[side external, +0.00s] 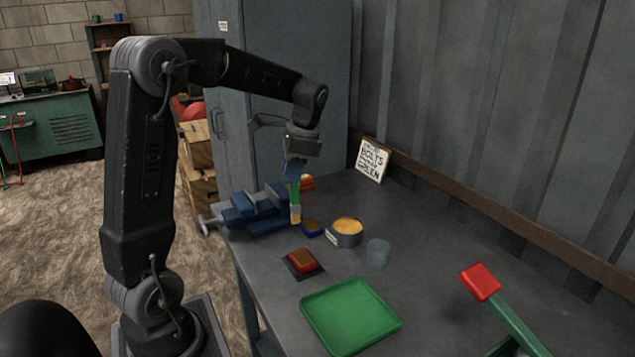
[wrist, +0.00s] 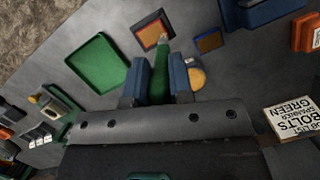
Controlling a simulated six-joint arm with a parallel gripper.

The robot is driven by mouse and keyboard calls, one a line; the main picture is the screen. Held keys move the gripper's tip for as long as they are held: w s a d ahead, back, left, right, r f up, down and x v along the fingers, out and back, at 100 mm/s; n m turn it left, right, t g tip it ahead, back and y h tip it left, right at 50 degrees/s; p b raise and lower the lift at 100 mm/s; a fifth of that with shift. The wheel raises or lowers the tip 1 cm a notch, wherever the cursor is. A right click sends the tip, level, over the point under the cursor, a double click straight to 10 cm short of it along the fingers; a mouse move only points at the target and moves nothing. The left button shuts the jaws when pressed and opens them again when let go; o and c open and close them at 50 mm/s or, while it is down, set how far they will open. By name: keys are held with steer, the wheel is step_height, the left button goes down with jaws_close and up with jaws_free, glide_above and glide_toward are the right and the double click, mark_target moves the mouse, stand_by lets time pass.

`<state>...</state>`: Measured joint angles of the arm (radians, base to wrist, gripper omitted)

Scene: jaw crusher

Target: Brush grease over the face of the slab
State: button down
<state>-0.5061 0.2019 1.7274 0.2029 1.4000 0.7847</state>
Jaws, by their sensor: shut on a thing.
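My gripper (side external: 295,160) is shut on the green handle of a brush (side external: 295,205), which hangs nearly upright, bristles down. In the wrist view the brush (wrist: 160,80) stands between the two blue fingers of my gripper (wrist: 160,72). A red slab with a brownish face (side external: 302,261) lies on a dark mat; it also shows in the wrist view (wrist: 153,34). A blue block with a brown top (side external: 312,227) lies beside the brush tip; it also shows in the wrist view (wrist: 209,42). A round tin of yellow grease (side external: 347,230) stands right of it. Contact at the bristles cannot be told.
A blue vise (side external: 250,212) sits at the bench's left edge behind the brush. A clear cup (side external: 378,254) stands right of the slab. A green tray (side external: 350,317) lies in front. A lever with a red end (side external: 481,281) rises at right. A sign (side external: 372,160) stands behind.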

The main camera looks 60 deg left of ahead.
mark_target(292, 204)
steer(key=shift+w+d+f+x, duration=0.1)
steer(key=shift+w+x, duration=0.15)
steer(key=shift+x, duration=1)
steer(key=shift+w+d+f+x, duration=0.1)
steer(key=shift+w+x, duration=0.2)
steer(key=shift+x, duration=0.95)
steer(key=shift+w+d+f+x, duration=0.1)
steer(key=shift+w+x, duration=0.15)
steer(key=shift+x, duration=1)
steer(key=shift+d, duration=3.4)
steer(key=shift+a+f, duration=0.1)
steer(key=shift+a, duration=3.4)
steer(key=shift+r, duration=4.1)
steer(key=shift+f, duration=0.2)
